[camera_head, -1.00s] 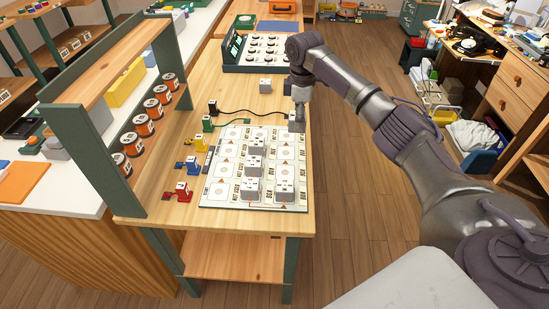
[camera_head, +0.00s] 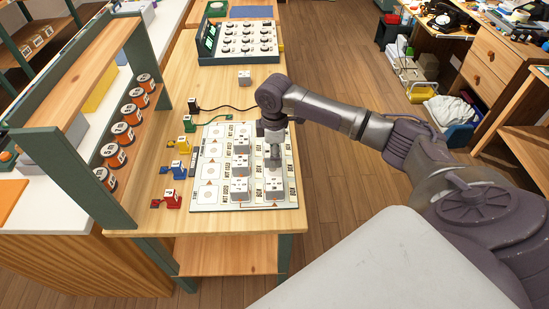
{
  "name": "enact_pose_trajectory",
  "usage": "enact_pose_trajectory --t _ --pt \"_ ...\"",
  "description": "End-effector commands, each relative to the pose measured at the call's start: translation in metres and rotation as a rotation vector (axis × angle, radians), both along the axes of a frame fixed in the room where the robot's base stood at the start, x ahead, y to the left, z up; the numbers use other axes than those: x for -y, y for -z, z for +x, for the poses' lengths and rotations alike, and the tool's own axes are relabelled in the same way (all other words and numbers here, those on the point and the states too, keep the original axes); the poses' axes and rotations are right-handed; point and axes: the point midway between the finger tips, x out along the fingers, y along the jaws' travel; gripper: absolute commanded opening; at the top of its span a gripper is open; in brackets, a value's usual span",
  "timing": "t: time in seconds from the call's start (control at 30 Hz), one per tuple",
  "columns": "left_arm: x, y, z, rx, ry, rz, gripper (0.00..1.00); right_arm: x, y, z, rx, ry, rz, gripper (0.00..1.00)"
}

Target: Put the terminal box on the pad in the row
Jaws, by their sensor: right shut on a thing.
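The white board (camera_head: 222,204) lies on the wooden table, with printed pads in columns. Grey-white terminal boxes stand on it: a middle column with a far box (camera_head: 241,145), a middle one (camera_head: 240,164) and a near one (camera_head: 239,186), and one box at the near end of the right column (camera_head: 276,187). My right gripper (camera_head: 274,164) points down over the right column, just behind that near box. It is shut on a terminal box, mostly hidden by the gripper; whether that box touches the board cannot be told. My left gripper is out of view.
A loose grey box (camera_head: 244,78) stands behind the board. Red (camera_head: 173,199), blue (camera_head: 179,170), yellow (camera_head: 184,145) and green (camera_head: 189,124) plugs line its left side. A rack with orange cans (camera_head: 123,133) stands further left. A knobbed console (camera_head: 240,42) is at the back.

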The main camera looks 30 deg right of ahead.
Motion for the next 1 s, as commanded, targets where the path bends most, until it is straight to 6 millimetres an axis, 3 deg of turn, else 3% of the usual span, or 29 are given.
enact_pose_trajectory --t 0.2,0.6,0.63,0.7,0.77,1.0 --pt "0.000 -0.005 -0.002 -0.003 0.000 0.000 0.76 0.000 0.031 0.000 -0.002 0.001 0.000 0.09" --pt "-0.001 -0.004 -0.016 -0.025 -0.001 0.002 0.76 0.000 0.037 0.000 -0.001 0.000 0.000 0.09" --pt "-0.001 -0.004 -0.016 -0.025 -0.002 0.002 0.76 0.000 0.037 0.000 -0.001 -0.001 -0.001 0.54" --pt "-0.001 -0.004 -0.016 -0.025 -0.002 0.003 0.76 0.000 0.037 0.000 -0.001 -0.001 -0.001 0.66" --pt "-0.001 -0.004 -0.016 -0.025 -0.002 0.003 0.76 0.000 0.037 0.000 -0.001 -0.001 -0.001 0.76" --pt "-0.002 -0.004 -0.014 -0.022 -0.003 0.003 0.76 0.000 0.037 0.000 -0.001 0.000 -0.001 0.76"
